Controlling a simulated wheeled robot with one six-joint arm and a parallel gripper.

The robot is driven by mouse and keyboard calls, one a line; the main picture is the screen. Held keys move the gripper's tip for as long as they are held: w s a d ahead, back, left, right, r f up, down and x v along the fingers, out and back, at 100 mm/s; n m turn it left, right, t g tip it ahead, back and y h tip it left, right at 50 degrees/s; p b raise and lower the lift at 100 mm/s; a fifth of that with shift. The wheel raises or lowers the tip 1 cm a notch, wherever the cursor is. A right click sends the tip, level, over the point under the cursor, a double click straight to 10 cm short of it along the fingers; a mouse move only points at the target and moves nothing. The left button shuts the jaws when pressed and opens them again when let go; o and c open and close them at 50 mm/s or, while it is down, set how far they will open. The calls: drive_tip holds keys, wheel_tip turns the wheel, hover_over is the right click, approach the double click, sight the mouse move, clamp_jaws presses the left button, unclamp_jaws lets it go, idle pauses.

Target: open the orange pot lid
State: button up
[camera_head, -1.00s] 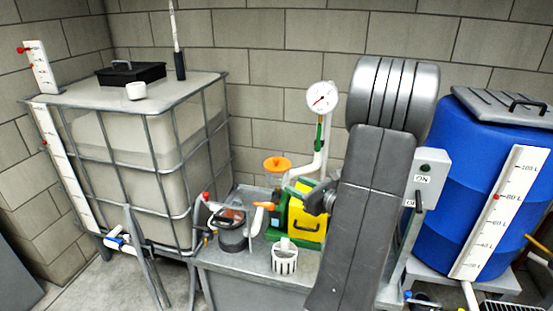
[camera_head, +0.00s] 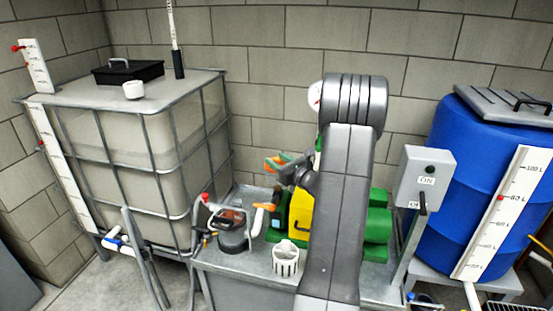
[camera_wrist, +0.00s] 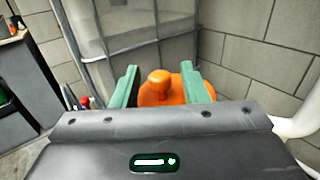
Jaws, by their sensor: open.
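The orange pot lid (camera_wrist: 177,92) is a round disc with a knob on top. In the wrist view it sits between the green fingers of my gripper (camera_wrist: 160,84), with the knob between the fingertips. The fingers are apart, one on each side of the knob; I cannot tell whether either touches it. In the head view my gripper (camera_head: 283,162) is at the lid, and only a little orange shows there. My arm hides much of the pump behind it.
A yellow and green pump (camera_head: 300,212) stands on the grey metal bench (camera_head: 235,265). A white basket (camera_head: 286,260) and a dark round pot-like part (camera_head: 232,240) are nearby. The switch box (camera_head: 424,178) and blue barrel (camera_head: 480,170) are right; the caged tank (camera_head: 130,150) is left.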

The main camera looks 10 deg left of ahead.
drive_tip(key=shift+w+a, duration=0.35)
drive_tip(key=shift+a, duration=0.1)
clamp_jaws()
drive_tip(key=shift+r, duration=0.1)
